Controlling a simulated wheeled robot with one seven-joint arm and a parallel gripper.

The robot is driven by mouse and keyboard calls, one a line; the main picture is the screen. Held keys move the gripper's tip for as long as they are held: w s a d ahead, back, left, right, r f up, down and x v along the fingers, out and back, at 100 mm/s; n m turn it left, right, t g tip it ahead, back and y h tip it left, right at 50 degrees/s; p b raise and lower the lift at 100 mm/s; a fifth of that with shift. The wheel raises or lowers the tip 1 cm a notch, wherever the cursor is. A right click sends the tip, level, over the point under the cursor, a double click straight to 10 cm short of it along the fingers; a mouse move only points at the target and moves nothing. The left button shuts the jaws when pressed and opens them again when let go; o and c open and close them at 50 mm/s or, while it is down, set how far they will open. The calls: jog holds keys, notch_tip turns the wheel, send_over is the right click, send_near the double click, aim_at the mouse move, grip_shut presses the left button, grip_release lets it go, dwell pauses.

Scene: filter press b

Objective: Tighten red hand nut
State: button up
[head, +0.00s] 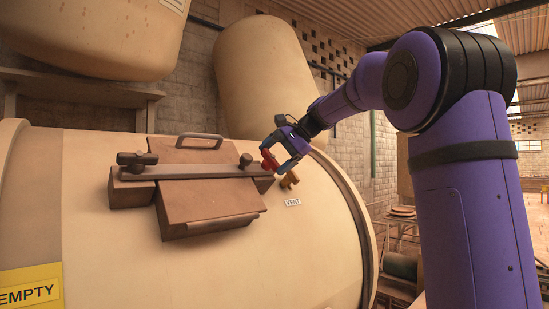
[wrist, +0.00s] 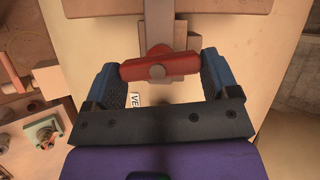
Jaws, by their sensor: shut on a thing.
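The red hand nut (wrist: 160,67) sits at the end of the metal bar (wrist: 157,20) across the hatch, with its wings spanning between my fingers. In the head view the nut (head: 269,160) shows at the right end of the brown bar (head: 195,171). My gripper (wrist: 160,80) has one blue finger at each end of the nut and is shut on it. In the head view my gripper (head: 283,154) reaches the nut from the upper right. The threads under the nut are hidden.
The bar lies over a brown hatch cover (head: 208,203) with a handle (head: 200,138) on a cream tank (head: 110,235). A dark knob (head: 137,159) sits at the bar's left end. A brass vent fitting (head: 289,180) is close below my gripper, above a VENT label (head: 293,203).

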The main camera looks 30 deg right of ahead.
jog(key=shift+m, duration=0.6)
jog(key=o, duration=0.8)
jog(key=v, duration=1)
jog(key=shift+s+d, duration=0.3)
jog(key=shift+s, duration=0.1)
jog(key=s+a+f+n+h, duration=0.2)
jog(key=s+a+f+n, duration=0.2)
jog(key=s+f, duration=0.5)
jog(key=s+a+f+n+g+h, duration=0.1)
jog(key=s+a+f+n, duration=0.3)
jog(key=s+f, duration=0.6)
jog(key=s+a+f+n+h, duration=0.4)
jog(key=s+a+f+n, duration=0.1)
jog(key=s+a+f, duration=0.3)
jog(key=shift+s+f+g, duration=0.4)
jog(key=shift+s+f, duration=0.35)
jog(key=shift+f, duration=0.25)
